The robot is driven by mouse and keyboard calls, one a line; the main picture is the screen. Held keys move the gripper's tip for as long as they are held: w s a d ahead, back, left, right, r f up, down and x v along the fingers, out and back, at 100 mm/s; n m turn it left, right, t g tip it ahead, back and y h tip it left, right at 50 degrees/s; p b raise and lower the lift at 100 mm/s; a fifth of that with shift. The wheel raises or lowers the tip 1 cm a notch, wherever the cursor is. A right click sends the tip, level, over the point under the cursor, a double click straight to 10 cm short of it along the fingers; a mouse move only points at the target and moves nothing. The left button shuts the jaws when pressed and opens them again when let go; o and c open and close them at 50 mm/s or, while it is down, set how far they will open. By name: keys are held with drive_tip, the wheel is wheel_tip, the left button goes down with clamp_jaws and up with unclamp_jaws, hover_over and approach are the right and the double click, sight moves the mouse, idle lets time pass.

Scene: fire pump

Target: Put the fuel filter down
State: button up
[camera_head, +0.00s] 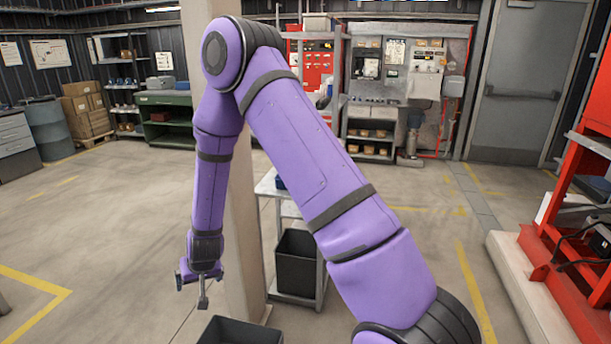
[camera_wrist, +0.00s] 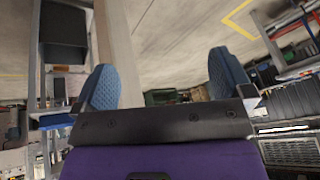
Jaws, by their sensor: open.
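My gripper (camera_head: 194,286) hangs low at the left of the pale post in the head view. In the wrist view its two blue-padded fingers (camera_wrist: 166,84) stand wide apart, with nothing between them. I cannot make out a fuel filter for sure in either view. A small dark blue thing (camera_head: 280,183) sits on top of the grey cart (camera_head: 267,188), partly hidden behind my arm. It is too small to identify.
A pale post (camera_head: 243,240) stands right beside my gripper. A black bin (camera_head: 296,264) is low on the cart, and another (camera_head: 240,332) stands at the front. A red rack (camera_head: 590,180) is at the right. The floor at left is clear.

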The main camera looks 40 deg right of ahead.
drive_tip(key=s+d+r+n, duration=0.1)
drive_tip(key=s+r, duration=0.3)
drive_tip(key=r, duration=0.9)
drive_tip(key=s+d+r+n, duration=0.15)
drive_tip(key=s+r, duration=0.35)
drive_tip(key=r, duration=0.8)
drive_tip(key=s+d+r, duration=0.3)
drive_tip(key=s+r, duration=0.4)
drive_tip(key=s, duration=0.5)
drive_tip(key=s+d+r, duration=0.3)
drive_tip(key=s+r, duration=0.4)
drive_tip(key=s, duration=0.5)
drive_tip(key=shift+s+h, duration=0.35)
drive_tip(key=shift+h, duration=0.05)
